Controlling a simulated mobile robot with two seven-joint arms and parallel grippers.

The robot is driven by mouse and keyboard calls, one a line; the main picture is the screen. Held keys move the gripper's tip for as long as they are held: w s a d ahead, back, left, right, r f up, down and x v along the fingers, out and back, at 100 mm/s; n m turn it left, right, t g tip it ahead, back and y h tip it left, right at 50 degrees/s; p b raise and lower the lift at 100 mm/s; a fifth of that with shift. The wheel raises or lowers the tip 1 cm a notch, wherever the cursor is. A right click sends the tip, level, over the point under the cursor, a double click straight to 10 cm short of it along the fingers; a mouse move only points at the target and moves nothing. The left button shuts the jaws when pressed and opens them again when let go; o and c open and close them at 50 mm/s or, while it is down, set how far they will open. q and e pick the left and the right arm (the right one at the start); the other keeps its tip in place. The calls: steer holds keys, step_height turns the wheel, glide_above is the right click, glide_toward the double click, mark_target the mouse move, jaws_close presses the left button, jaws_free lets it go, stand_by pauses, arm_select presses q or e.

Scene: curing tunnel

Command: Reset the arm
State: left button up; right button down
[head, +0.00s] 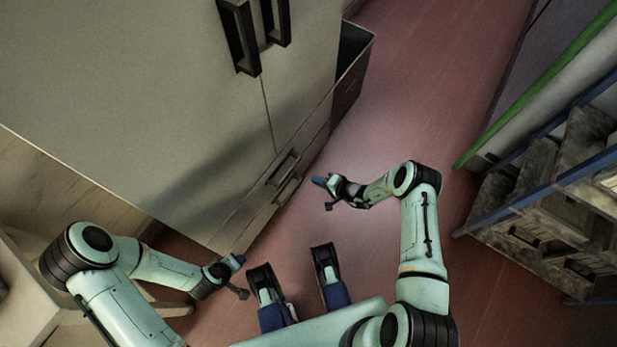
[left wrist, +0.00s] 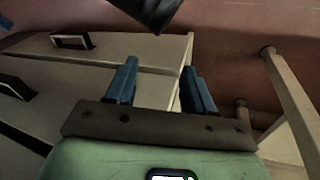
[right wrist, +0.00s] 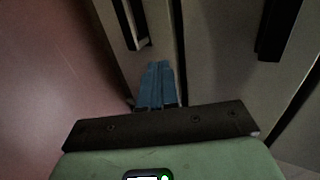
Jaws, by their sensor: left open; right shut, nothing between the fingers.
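My right gripper (head: 319,182) is in front of the lower drawers of a large pale cabinet (head: 130,90). In the right wrist view its blue fingers (right wrist: 157,84) are together with nothing between them. My left gripper (head: 238,260) is low at the left, close to the cabinet's bottom corner. In the left wrist view its blue fingers (left wrist: 158,88) are apart, with nothing between them. Neither gripper holds anything.
The cabinet has dark door handles (head: 240,38) and drawer handles (head: 286,176). A shelf rack with crates (head: 545,235) is at the right. A pale wooden table (head: 25,285) is at the left. Reddish floor (head: 430,75) lies clear between.

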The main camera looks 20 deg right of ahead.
arm_select(q)
steer(key=shift+s+d+r+g+p, duration=0.15)
steer(key=shift+s+d+r, duration=0.05)
steer(key=shift+s, duration=0.25)
steer(key=shift+s+d+r+g+p, duration=0.15)
steer(key=shift+s+d+r, duration=0.1)
steer(key=shift+s, duration=0.15)
steer(key=shift+s+d+r+g+p, duration=0.1)
steer(key=shift+s+d+r+p, duration=0.1)
steer(key=shift+s, duration=0.25)
arm_select(e)
steer(key=shift+v, duration=1.75)
steer(key=shift+f, duration=0.1)
